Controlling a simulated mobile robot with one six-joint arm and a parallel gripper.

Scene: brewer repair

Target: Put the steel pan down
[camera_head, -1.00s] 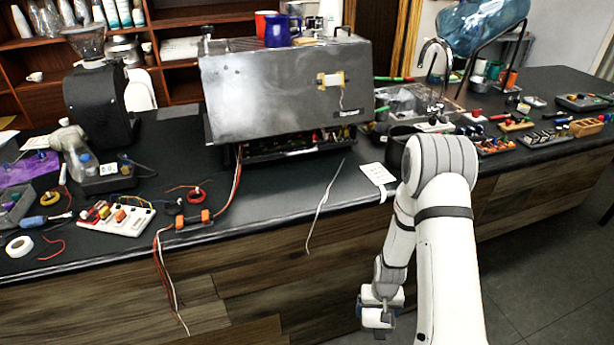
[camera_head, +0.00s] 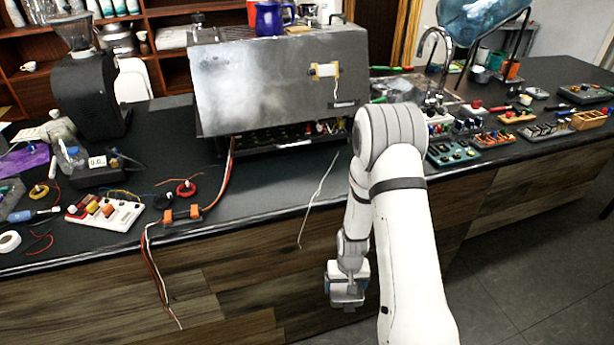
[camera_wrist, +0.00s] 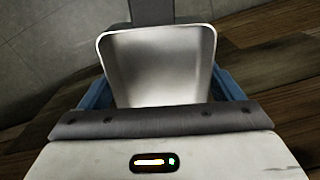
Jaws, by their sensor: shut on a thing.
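In the head view my gripper (camera_head: 346,296) hangs low in front of the counter's wooden face, below the counter top. The pan cannot be made out clearly there.
The dark counter (camera_head: 265,190) has a clear stretch in front of the steel brewer (camera_head: 270,85), apart from a loose wire (camera_head: 318,198). A terminal board (camera_head: 104,212) and cables lie left. Trays of parts (camera_head: 453,152) stand right. Open floor (camera_head: 525,270) lies at right.

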